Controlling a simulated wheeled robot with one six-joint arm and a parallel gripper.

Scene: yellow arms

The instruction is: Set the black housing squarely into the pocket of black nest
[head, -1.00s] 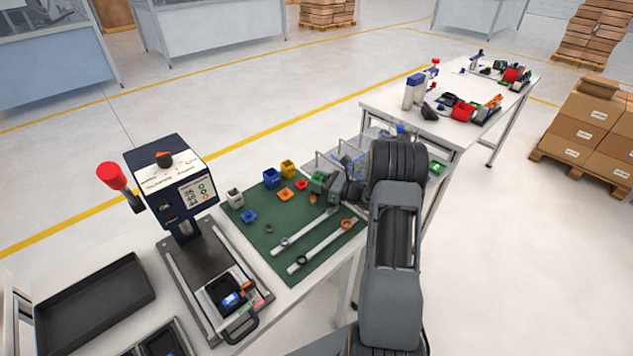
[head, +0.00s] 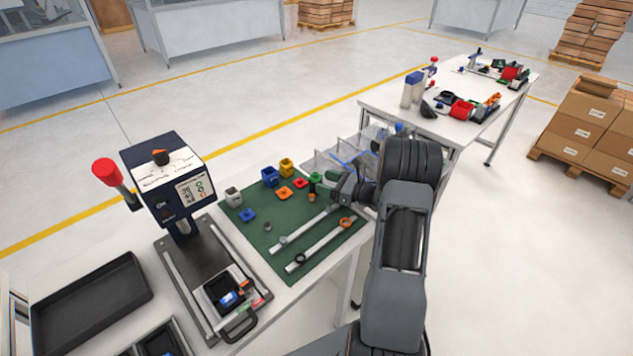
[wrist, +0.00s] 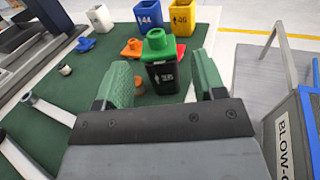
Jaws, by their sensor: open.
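The black housing (wrist: 163,77) is a small upright box with a white mark, standing on the green mat in the wrist view. A green flanged piece (wrist: 157,45) shows at its top; I cannot tell whether it rests on the housing or stands behind. My gripper (wrist: 163,72) is open, its two green fingers left and right of the housing in the picture. I see no clear contact. In the head view my gripper (head: 328,181) is at the mat's far right, largely hiding the housing. A dark pocketed fixture (head: 213,290) sits on the press slide; I cannot tell whether it is the black nest.
White, blue (wrist: 148,14) and yellow (wrist: 182,17) boxes stand behind. Orange and red flanged pieces (wrist: 132,48) lie near the housing, with a small orange-brown part (wrist: 139,86) close left. White rails cross the mat. A press (head: 168,190) stands left; wire-framed bins are right.

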